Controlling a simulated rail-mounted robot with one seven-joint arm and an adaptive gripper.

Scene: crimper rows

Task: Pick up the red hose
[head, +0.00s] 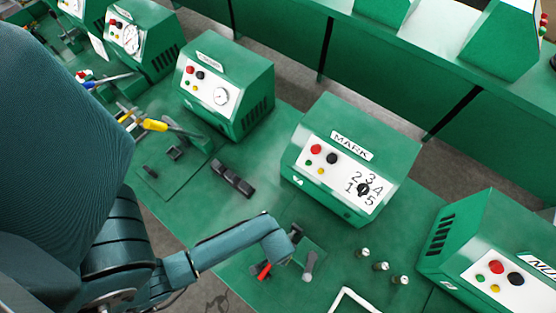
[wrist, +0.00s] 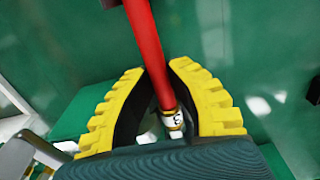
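The red hose (wrist: 146,40) runs down from the top of the wrist view, between the two yellow fingers of my gripper (wrist: 160,72). The black inner pads press close on both sides of it near the fingertips, so my gripper looks shut on it. A silvery end fitting (wrist: 173,122) with a small label shows on the hose between the fingers. In the head view my arm reaches to the front of the bench, and its fingers cannot be made out. A short red piece (head: 263,270) shows just below the arm's end; I cannot tell if it is the same hose.
A green machine labelled MARK (head: 350,160) stands behind the arm's end, with another machine (head: 490,260) to the right. A grey lever (head: 309,265) and several small metal fittings (head: 381,266) stand close by. Tools with yellow handles (head: 154,125) lie further left.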

